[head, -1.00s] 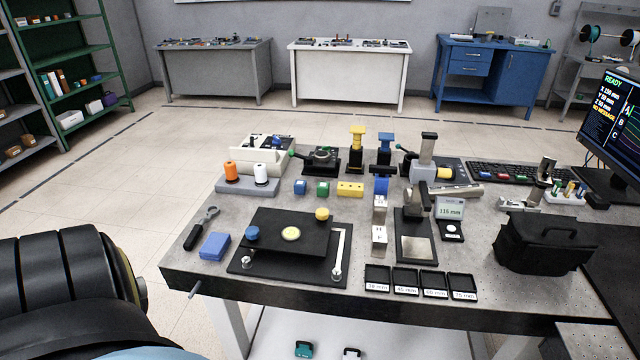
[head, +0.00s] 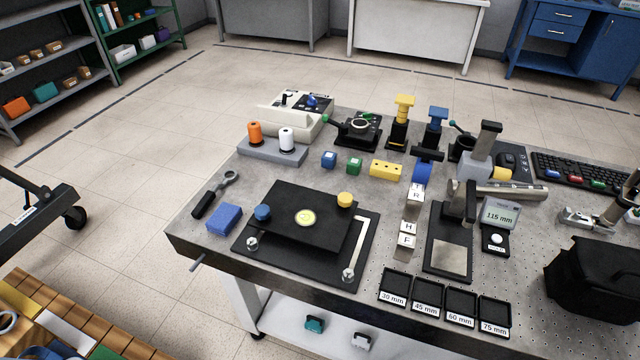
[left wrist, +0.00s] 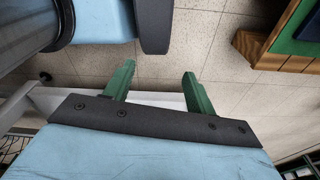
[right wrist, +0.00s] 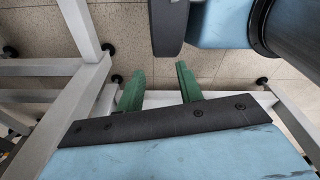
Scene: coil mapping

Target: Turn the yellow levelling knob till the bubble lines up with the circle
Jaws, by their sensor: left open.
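The yellow levelling knob (head: 345,200) stands at the back right corner of a black levelling plate (head: 285,233). A blue knob (head: 262,213) stands at the plate's left. The round bubble level (head: 305,217) is in the plate's middle; whether the bubble meets the circle is too small to tell. My left gripper (left wrist: 160,82) shows its two green fingers apart and empty in the left wrist view, over the floor. My right gripper (right wrist: 158,85) has its green fingers apart and empty in the right wrist view, near table legs. Neither gripper shows in the head view.
A blue block (head: 224,219) and a wrench-like tool (head: 214,195) lie left of the plate. Labelled blocks (head: 407,240) and a black press stand (head: 448,250) stand to its right. Small labelled trays (head: 460,305) line the front edge. A black bag (head: 595,285) sits at the right.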

